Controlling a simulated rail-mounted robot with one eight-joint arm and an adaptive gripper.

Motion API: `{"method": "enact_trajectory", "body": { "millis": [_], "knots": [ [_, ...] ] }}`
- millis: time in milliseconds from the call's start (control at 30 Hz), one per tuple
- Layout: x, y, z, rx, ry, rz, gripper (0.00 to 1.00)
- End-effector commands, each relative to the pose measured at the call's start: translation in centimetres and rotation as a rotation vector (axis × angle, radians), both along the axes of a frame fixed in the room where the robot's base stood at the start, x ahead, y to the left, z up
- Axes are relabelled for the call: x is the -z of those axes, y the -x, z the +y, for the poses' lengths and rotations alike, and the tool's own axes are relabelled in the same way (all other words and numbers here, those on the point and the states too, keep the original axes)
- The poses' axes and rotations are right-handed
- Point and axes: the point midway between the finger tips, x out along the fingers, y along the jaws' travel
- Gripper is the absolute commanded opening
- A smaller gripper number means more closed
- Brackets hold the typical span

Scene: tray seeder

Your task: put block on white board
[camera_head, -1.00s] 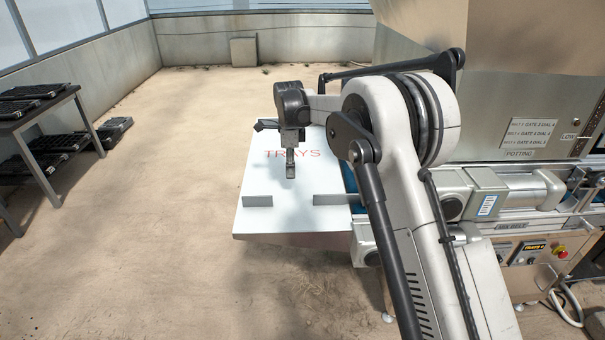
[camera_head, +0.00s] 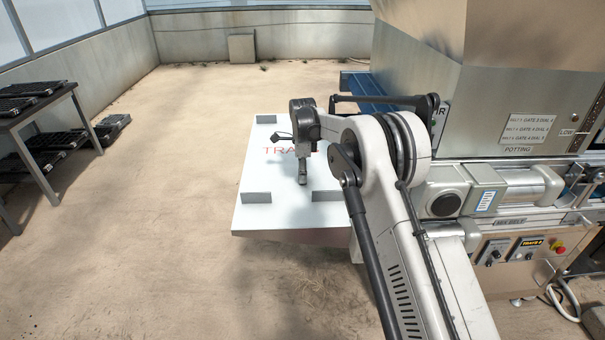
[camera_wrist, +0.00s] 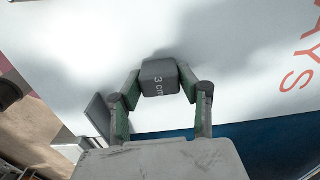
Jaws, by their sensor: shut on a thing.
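The white board (camera_head: 285,217) is a flat white top with red lettering, left of the machine. My gripper (camera_head: 302,181) is over the middle-right part of the board, pointing down. In the wrist view my gripper (camera_wrist: 160,82) is shut on a small dark grey block (camera_wrist: 158,77) marked "3 cm", with a finger on each side. The board fills much of the wrist view behind the block. A soft shadow lies on the board near the block. I cannot tell whether the block touches the board.
Two low grey bars, left (camera_head: 256,197) and right (camera_head: 326,196), stand near the board's front edge. The potting machine (camera_head: 485,110) is to the right. A dark table (camera_head: 40,110) with black trays is at far left. Sandy floor between is free.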

Motion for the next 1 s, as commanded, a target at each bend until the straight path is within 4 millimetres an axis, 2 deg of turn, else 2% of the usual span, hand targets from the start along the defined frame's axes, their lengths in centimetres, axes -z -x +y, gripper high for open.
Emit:
{"method": "enact_trajectory", "body": {
  "millis": [300, 333, 467, 800, 1000],
  "knots": [
    [0.4, 0.0, 0.0, 0.0, 0.0, 0.0, 0.08],
    [0.3, 0.0, 0.0, 0.0, 0.0, 0.0, 0.38],
    [0.3, 0.0, 0.0, 0.0, 0.0, 0.0, 0.55],
    [-0.1, 0.0, 0.0, 0.0, 0.0, 0.0, 0.55],
    [-2.8, 0.0, 0.0, 0.0, 0.0, 0.0, 0.55]
  ]
}}
